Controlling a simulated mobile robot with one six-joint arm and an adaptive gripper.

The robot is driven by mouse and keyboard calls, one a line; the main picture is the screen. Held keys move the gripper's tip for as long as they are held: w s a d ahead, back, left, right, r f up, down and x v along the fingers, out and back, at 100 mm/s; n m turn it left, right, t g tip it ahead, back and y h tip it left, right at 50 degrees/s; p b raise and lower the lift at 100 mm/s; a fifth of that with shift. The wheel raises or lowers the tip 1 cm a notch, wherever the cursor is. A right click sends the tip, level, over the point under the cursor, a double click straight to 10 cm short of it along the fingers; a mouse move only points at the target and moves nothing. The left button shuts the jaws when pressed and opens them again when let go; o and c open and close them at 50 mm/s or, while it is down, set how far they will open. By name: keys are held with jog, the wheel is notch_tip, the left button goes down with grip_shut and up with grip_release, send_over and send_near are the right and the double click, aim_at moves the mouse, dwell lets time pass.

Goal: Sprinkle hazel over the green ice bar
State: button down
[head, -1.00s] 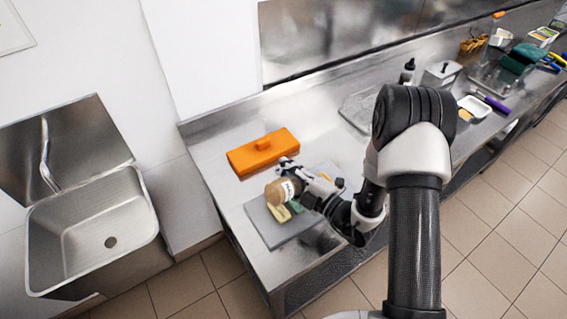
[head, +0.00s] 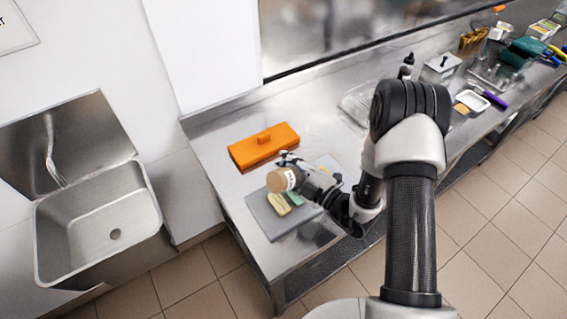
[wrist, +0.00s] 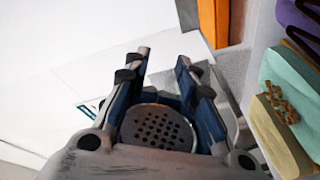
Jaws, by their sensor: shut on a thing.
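My gripper (wrist: 163,62) is shut on a jar with a brown body and a white label (head: 290,180), held tilted above the bars. The jar's perforated lid (wrist: 157,128) shows between my fingers in the wrist view. The green ice bar (head: 292,199) lies on a grey board (head: 268,222) beside a yellow bar (head: 278,204). In the wrist view the green bar (wrist: 290,75) is at the right, with a cluster of brown bits (wrist: 281,102) at its edge towards the yellow bar (wrist: 280,140). Whether some bits touch the yellow bar, I cannot tell.
A purple bar (wrist: 300,22) lies beyond the green one. An orange lidded box (head: 264,148) stands behind the board. A sink (head: 95,225) is at the left. Trays, bottles and tools crowd the counter at the right; bare counter lies between box and wall.

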jog(key=shift+f+b, duration=0.5)
jog(key=shift+f, duration=0.4)
jog(key=shift+p, duration=0.3)
jog(key=n+b, duration=0.1)
jog(key=n, duration=0.3)
jog(key=shift+r, duration=0.1)
jog(key=shift+r+n, duration=0.6)
jog(key=shift+n, duration=0.55)
jog(key=shift+r+n, duration=0.6)
jog(key=shift+n, duration=0.55)
